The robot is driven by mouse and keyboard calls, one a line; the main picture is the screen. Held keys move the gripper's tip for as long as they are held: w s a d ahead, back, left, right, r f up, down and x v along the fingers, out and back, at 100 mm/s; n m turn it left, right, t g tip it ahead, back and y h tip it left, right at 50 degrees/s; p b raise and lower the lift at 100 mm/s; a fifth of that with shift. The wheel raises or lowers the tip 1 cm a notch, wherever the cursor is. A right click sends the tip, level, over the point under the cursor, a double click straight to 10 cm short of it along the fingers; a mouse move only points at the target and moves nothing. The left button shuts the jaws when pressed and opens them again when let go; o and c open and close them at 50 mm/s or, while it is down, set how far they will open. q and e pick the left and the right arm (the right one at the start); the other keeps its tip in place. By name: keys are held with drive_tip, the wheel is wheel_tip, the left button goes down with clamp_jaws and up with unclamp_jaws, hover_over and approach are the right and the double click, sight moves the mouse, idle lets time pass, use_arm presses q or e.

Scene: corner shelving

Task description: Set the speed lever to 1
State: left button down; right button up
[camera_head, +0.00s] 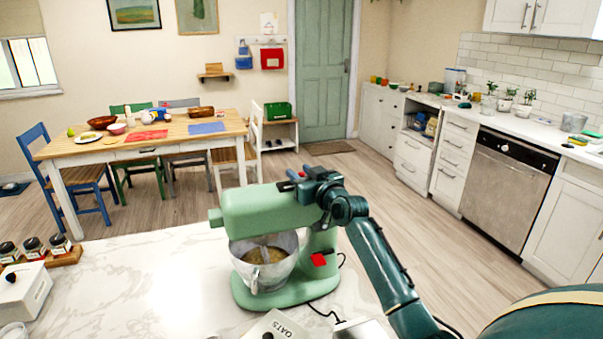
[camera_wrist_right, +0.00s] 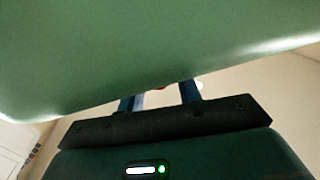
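A green stand mixer (camera_head: 265,210) stands on the marble counter with a steel bowl (camera_head: 266,265) under its head. A red part (camera_head: 318,260) shows low on the mixer's stand. I cannot make out the speed lever or its setting. My right gripper (camera_head: 294,180) is at the far upper side of the mixer head, pointing left. In the right wrist view, its two blue fingers (camera_wrist_right: 160,98) stand apart, with their tips hidden behind the green mixer head (camera_wrist_right: 150,55). A small red and white spot (camera_wrist_right: 198,85) shows beside one finger. My left gripper is not in view.
An oats package (camera_head: 275,327) lies at the counter's near edge, in front of the mixer. Several dark-lidded jars (camera_head: 33,246) and a white box (camera_head: 22,290) stand at the left. The marble counter (camera_head: 150,275) left of the mixer is clear.

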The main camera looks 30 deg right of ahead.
clamp_jaws()
idle(0.4)
